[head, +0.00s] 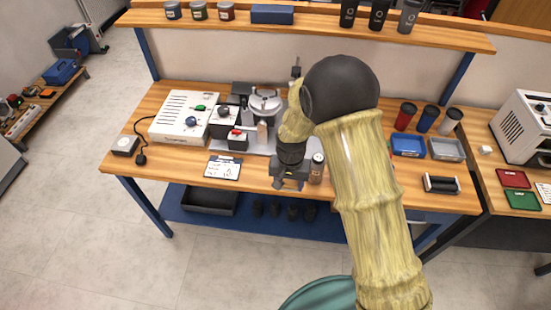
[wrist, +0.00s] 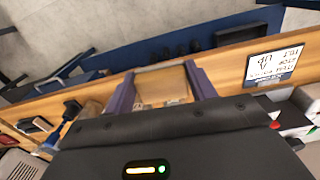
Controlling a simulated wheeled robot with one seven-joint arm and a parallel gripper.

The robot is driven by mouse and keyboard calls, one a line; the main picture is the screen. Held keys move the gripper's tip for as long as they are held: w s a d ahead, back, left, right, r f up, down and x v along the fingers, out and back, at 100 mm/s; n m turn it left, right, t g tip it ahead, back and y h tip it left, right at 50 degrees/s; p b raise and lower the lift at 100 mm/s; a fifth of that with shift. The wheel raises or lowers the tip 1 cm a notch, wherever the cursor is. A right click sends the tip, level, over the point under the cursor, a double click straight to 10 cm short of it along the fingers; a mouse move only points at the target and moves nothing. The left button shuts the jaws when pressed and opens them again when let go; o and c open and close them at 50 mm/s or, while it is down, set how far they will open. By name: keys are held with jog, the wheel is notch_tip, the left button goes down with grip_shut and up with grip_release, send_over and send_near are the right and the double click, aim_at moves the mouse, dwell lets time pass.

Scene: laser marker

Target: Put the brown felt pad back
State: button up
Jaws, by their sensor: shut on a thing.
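My gripper (head: 288,182) is low over the front edge of the workbench, right of the clipboard card in the head view. In the wrist view my gripper (wrist: 161,70) has its two purple-grey fingers on either side of a flat tan-brown piece, which appears to be the brown felt pad (wrist: 162,84). The fingers are shut on it. In the head view the pad cannot be made out at the gripper. Whether it touches the bench is unclear.
A small brown jar (head: 316,168) stands just right of the gripper. A white-sheeted card (head: 222,167) lies to the left. The laser marker unit (head: 181,117) and a fixture with a round silver part (head: 265,101) stand behind. A blue tray (head: 408,146) is right of my arm.

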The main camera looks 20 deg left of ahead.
jog(key=w+d+f, duration=0.1)
jog(key=d+f, duration=0.2)
jog(key=d, duration=0.6)
jog(key=w+d+f+m+b, duration=0.1)
jog(key=d+f, duration=0.3)
jog(key=d, duration=0.5)
jog(key=w+d+f, duration=0.2)
jog(key=d+f, duration=0.1)
jog(key=d, duration=0.7)
jog(key=shift+f+m+b, duration=0.15)
jog(key=shift+m+b, duration=0.25)
jog(key=shift+w+d, duration=0.15)
